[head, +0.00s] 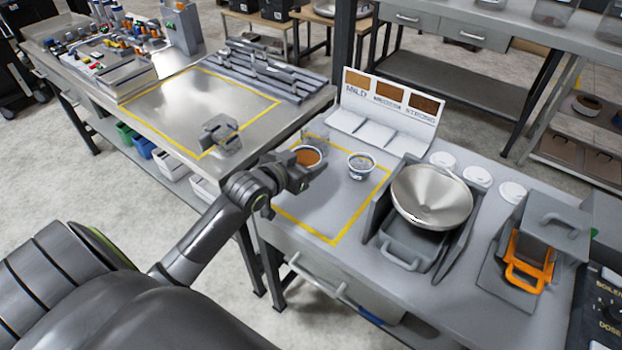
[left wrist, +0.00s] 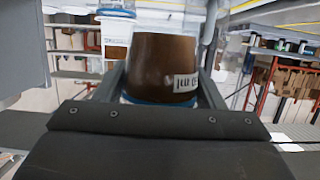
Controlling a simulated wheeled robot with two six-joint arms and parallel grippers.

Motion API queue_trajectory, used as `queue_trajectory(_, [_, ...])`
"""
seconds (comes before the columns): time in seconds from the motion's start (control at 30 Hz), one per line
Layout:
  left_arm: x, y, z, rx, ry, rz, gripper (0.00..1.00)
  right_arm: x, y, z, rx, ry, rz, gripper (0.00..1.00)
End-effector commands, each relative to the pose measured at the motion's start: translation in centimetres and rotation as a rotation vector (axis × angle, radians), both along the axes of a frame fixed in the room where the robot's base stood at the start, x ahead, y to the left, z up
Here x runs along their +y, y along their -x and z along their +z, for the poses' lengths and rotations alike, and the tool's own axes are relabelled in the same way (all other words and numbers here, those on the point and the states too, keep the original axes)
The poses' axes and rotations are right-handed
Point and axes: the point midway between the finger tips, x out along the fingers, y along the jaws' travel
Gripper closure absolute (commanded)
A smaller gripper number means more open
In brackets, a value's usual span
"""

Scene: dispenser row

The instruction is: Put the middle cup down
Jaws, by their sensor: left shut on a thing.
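My left gripper (head: 296,178) is shut on a cup (head: 306,157) with reddish-brown contents, at the left part of the yellow-outlined area. In the left wrist view the held cup (left wrist: 160,68) is brown, with a white label and a blue edge at its lower end, between the two fingers. Whether its base touches the table cannot be told. A second, whitish cup (head: 361,165) with a blue band stands to the right, apart from the gripper. My right gripper is not in view.
A sign board (head: 390,100) with three brown swatches stands behind white slots (head: 365,130). A metal funnel bowl (head: 431,196) is on the right, with white lids (head: 477,177) behind it and an orange-handled drawer (head: 528,262) beyond. The front of the yellow-outlined area (head: 335,205) is clear.

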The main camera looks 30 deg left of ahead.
Motion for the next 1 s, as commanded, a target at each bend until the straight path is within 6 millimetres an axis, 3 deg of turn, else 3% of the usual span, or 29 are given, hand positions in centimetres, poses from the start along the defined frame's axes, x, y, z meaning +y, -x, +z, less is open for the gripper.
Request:
queue_trajectory(0.1, [-0.1,0.0,-2.0,0.001,0.002,0.001,0.68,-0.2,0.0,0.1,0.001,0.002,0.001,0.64])
queue_trajectory(0.47, [-0.1,0.0,-6.2,0.000,0.001,-0.001,0.68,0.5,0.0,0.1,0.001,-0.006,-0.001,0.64])
queue_trajectory(0.9, [-0.1,0.0,-7.1,-0.003,-0.001,-0.002,0.68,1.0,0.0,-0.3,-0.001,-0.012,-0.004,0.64])
queue_trajectory(0.93, [-0.1,0.1,-7.0,-0.001,-0.002,-0.002,0.33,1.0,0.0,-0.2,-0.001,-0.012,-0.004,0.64])
queue_trajectory(1.0, [-0.1,0.1,-7.0,-0.001,-0.002,-0.002,0.24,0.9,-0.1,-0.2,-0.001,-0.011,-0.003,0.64])
